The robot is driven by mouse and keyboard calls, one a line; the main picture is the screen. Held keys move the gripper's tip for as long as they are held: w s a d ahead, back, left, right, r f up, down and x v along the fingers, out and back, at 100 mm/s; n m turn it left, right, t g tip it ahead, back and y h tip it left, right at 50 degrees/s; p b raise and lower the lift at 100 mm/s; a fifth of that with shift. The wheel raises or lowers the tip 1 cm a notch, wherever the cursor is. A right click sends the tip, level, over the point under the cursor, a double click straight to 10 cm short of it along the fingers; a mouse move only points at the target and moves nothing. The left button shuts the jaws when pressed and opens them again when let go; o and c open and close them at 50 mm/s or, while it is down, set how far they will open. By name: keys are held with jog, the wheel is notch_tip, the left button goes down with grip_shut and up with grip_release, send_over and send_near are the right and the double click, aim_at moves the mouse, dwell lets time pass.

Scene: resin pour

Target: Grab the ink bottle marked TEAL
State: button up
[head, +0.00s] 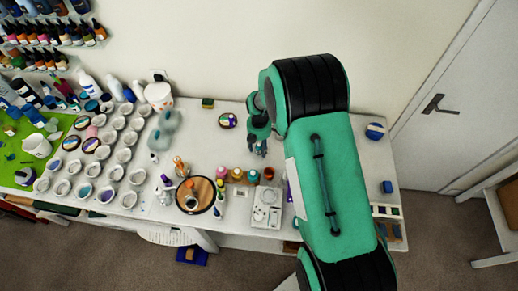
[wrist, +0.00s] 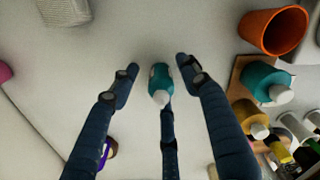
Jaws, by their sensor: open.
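A small teal bottle (wrist: 160,77) with a whitish cap shows in the wrist view, between the fingers of my open gripper (wrist: 158,68). Clear gaps show between it and the two upper fingers; I cannot tell whether the lower finger touches it. No label can be read. In the head view my gripper (head: 257,148) is over the table behind a row of bottles, and I cannot pick out the small bottle there. A larger teal bottle (wrist: 262,78) with a white cap stands on a wooden base at the right of the wrist view; it also shows in the head view (head: 254,176).
An orange cup (wrist: 272,30) and an amber bottle (wrist: 248,116) stand beside the larger teal bottle. A round wooden board (head: 184,194) and a white scale (head: 267,207) lie nearer the front edge. Many small white cups fill the left. The table behind my gripper is mostly clear.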

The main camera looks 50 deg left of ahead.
jog(key=c, duration=1.1)
jog(key=shift+r, duration=0.1)
jog(key=shift+r+b, duration=0.6)
jog(key=shift+r, duration=4.35)
